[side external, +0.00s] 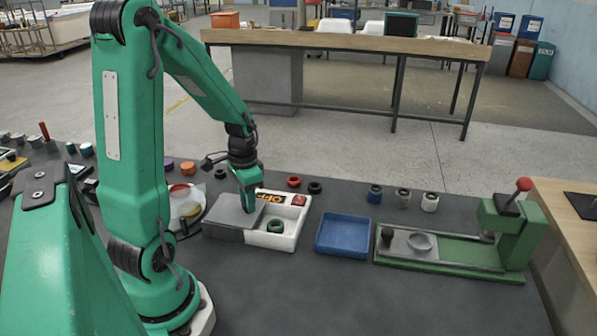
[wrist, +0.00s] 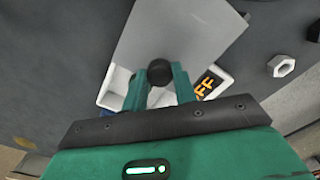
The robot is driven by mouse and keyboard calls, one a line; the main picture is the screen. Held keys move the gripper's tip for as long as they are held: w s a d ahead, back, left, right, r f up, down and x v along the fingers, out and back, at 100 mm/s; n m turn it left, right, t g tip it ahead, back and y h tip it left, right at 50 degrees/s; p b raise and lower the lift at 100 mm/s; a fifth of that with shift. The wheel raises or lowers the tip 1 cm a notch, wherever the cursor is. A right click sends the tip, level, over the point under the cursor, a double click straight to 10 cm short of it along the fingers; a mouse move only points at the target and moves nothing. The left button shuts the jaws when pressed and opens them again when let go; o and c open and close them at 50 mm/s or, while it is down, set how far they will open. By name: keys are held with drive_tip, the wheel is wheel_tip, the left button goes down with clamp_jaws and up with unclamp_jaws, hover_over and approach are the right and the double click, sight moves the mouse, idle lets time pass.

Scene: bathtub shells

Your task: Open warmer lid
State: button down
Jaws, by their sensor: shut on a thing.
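The warmer is a white box (side external: 291,238) with an orange "OFF" display (side external: 270,197) and a red button (side external: 299,201). Its flat grey lid (side external: 226,210) lies over the left part and sticks out past the box. The right part is uncovered, and a green ring (side external: 275,226) sits inside. My gripper (side external: 248,206) reaches down at the lid's right side. In the wrist view, its fingers (wrist: 161,80) are shut on the lid's round black knob (wrist: 160,71). The lid (wrist: 185,32) and the "OFF" display (wrist: 208,84) also show there. My gripper hides the knob in the side view.
A blue tray (side external: 343,235) stands right of the warmer, then a green press (side external: 455,250) with a red-knobbed lever. Red (side external: 294,181) and black (side external: 315,187) rings lie behind the warmer. A white round container (side external: 185,204) stands close left of the lid. The front table is clear.

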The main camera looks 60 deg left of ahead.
drive_tip(key=c, duration=1.1)
unclamp_jaws()
drive_tip(key=shift+r, duration=0.2)
drive_tip(key=shift+r, duration=3.75)
